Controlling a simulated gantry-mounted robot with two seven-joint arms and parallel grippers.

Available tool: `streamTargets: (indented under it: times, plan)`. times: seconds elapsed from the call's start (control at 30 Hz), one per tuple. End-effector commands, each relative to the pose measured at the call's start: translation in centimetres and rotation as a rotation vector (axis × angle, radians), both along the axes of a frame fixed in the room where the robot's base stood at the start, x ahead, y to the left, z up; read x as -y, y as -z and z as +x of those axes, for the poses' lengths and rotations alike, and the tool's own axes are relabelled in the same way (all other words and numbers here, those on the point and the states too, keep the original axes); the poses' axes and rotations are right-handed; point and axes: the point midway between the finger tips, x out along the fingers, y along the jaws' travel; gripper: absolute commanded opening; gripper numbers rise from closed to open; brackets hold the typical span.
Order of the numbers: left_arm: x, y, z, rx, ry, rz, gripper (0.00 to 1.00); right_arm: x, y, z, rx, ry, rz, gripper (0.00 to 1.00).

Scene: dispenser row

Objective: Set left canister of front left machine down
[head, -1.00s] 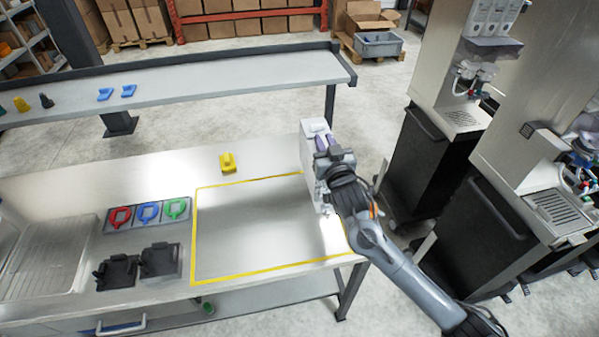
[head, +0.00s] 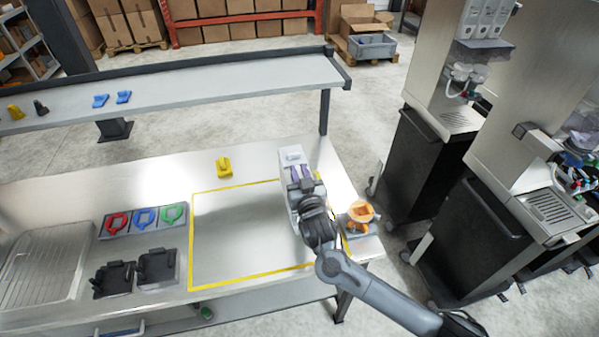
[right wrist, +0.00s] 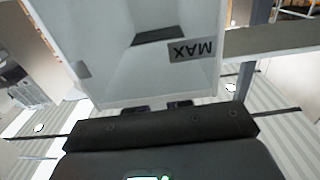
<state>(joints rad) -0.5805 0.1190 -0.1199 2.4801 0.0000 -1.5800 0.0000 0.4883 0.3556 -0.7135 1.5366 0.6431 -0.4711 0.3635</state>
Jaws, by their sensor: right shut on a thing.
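The canister (head: 291,159) is a pale grey-white box at the right part of the steel table in the head view. My right gripper (head: 302,178) is shut on it from the near side. In the right wrist view the canister (right wrist: 110,60) fills the upper middle, with a MAX label that reads upside down. The canister is over the right edge of the yellow-outlined area (head: 235,274). I cannot tell whether its base touches the table; my gripper and arm hide its lower part. My left gripper is not in view.
An orange funnel-like item (head: 360,212) stands at the table's right edge beside my arm. A yellow piece (head: 224,166) lies behind the outlined area. Red, blue and green rings (head: 145,217) and black holders (head: 156,267) are at left. Dispenser machines (head: 500,180) stand at right.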

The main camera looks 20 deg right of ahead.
Motion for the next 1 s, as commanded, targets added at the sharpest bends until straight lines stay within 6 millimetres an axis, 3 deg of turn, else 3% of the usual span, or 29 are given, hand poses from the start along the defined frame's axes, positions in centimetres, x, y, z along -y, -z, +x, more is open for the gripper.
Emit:
streamTargets:
  times: [0.3, 0.33, 0.5, 0.87, 1.0]
  plan:
    - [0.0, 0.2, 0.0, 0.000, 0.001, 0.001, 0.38, 0.0, 0.1, 0.0, 0.004, 0.000, 0.002, 0.00]
    - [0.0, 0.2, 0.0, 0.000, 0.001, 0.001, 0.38, 0.0, 0.3, 0.0, 0.001, 0.000, 0.001, 0.20]
    - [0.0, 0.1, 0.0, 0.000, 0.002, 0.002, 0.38, 0.0, 0.2, 0.0, 0.001, 0.000, 0.000, 0.44]
    - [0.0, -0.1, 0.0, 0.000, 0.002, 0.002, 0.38, 0.0, -0.3, 0.0, 0.001, 0.000, 0.000, 0.44]
    - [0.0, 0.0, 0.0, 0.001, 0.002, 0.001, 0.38, -0.2, 0.1, -1.4, -0.001, -0.002, 0.001, 0.44]
